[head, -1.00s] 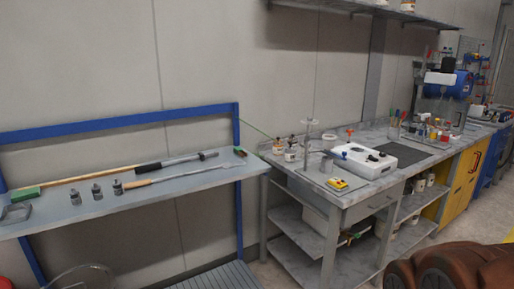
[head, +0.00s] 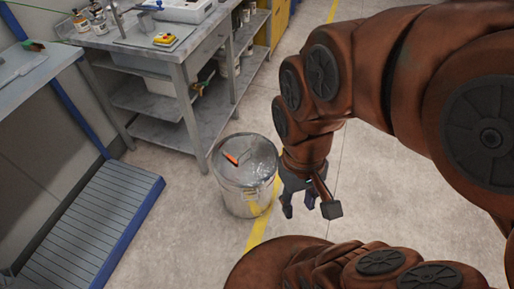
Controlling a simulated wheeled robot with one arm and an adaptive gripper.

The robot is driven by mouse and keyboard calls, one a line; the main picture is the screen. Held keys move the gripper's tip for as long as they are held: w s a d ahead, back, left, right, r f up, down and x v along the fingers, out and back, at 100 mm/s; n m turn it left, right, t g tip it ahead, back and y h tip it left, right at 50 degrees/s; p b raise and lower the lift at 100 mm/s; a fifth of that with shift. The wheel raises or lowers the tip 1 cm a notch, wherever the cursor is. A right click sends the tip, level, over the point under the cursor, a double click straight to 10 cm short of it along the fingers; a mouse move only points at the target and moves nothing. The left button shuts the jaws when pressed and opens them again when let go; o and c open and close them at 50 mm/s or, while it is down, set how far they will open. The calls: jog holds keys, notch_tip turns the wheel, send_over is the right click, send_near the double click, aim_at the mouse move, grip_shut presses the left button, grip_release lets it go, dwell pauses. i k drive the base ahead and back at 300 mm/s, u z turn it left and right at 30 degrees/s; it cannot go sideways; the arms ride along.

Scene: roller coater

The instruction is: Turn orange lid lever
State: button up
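The orange lid lever (head: 231,158) lies on the top of a silver metal drum (head: 247,201) that stands on the floor in the middle of the head view. The lid (head: 258,173) is shiny and looks closed on the drum. My gripper (head: 309,208) hangs to the right of the drum, apart from the lever, pointing down. Its dark fingers are spread and nothing shows between them.
A metal workbench (head: 187,57) with shelves stands behind the drum. A blue-edged slatted platform (head: 95,225) lies at left, below a grey shelf table (head: 40,65). A yellow floor line (head: 262,228) runs beside the drum. Floor at right is clear.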

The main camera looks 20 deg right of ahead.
aim_at(232, 159)
jog(key=z, duration=0.7)
jog(key=i, duration=0.4)
jog(key=u, duration=0.85)
